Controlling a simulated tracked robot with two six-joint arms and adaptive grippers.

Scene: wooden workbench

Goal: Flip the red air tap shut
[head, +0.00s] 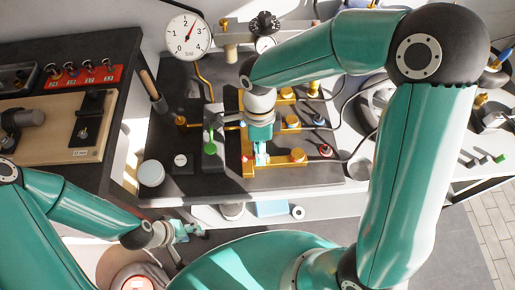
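A brass manifold (250,171) with several branches stands on the dark bench panel. Its lowest branch ends at the right in a red fitting (325,150). A small red piece, possibly the red tap's handle (247,158), shows just left of my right gripper (262,158). That gripper points down over the lowest branch and hides most of the tap there. I cannot tell whether it touches the tap or how far its fingers are apart. My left gripper (188,230) hangs low at the left, in front of the bench, away from the manifold. Its finger gap is too small to read.
A pressure gauge (187,36) stands behind, its needle pointing up and slightly right. Blue (319,121) and yellow (314,88) fittings sit on the branches behind. A white round jar (151,173) stands at the bench's front left.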

